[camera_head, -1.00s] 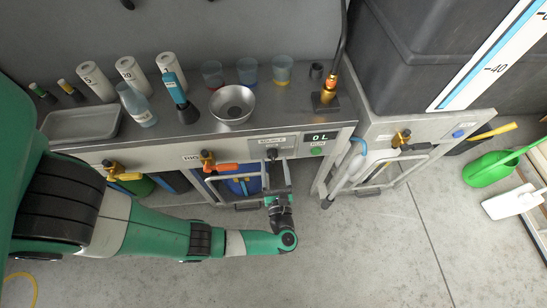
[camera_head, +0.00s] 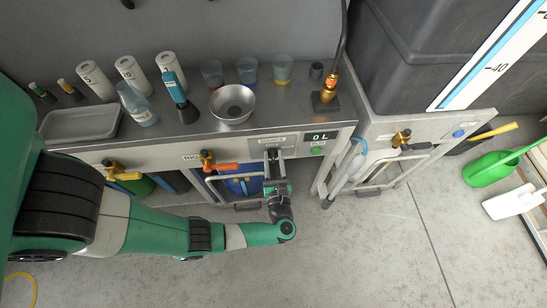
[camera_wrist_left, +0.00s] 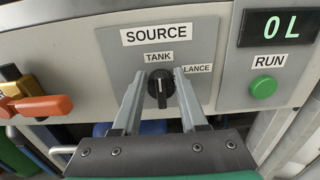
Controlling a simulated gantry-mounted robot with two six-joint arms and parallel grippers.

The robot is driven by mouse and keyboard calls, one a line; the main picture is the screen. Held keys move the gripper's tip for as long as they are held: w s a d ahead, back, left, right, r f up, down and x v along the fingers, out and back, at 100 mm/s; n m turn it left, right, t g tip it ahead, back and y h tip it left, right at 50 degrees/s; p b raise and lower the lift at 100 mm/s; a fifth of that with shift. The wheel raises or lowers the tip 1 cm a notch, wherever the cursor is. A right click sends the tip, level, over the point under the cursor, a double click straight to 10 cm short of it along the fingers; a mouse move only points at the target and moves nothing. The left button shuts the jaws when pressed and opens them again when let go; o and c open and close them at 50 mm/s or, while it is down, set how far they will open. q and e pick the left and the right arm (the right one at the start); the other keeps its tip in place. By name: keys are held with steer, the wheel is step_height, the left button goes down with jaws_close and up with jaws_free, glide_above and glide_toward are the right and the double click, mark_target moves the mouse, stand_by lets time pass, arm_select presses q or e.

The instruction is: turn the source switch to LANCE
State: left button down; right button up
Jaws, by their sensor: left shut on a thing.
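The source switch (camera_wrist_left: 160,88) is a round black knob on a grey plate under the SOURCE label in the left wrist view. Its grip bar stands about upright, in line with the TANK label (camera_wrist_left: 158,58). The LANCE label (camera_wrist_left: 197,69) is to its right, partly covered by a finger. My left gripper (camera_wrist_left: 158,82) has one finger on each side of the knob and is shut on it. In the head view the left gripper (camera_head: 272,158) is at the front panel and hides the knob. My right gripper is not in view.
A green RUN button (camera_wrist_left: 263,87) and a display reading 0 L (camera_wrist_left: 282,27) are right of the switch. An orange-handled valve (camera_head: 222,167) is to its left. A steel funnel bowl (camera_head: 232,104) and several bottles stand on the bench above. The floor in front is clear.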

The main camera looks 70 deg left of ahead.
arm_select(q)
steer(key=shift+m, duration=0.3)
steer(key=m, duration=0.3)
steer(key=w+m, duration=0.1)
steer(key=m, duration=0.2)
steer(key=shift+d+f, duration=0.1)
steer(key=shift+f, duration=0.1)
steer(key=m, duration=0.3)
steer(key=shift+w+f+m, duration=0.1)
steer(key=shift+f+m, duration=0.05)
steer(key=shift+m, duration=0.25)
steer(key=shift+w+d+f+m, duration=0.1)
steer(key=shift+m, duration=0.8)
steer(key=shift+f+m, duration=0.1)
steer(key=shift+m, duration=0.8)
steer(key=shift+c, duration=2.2)
jaws_free()
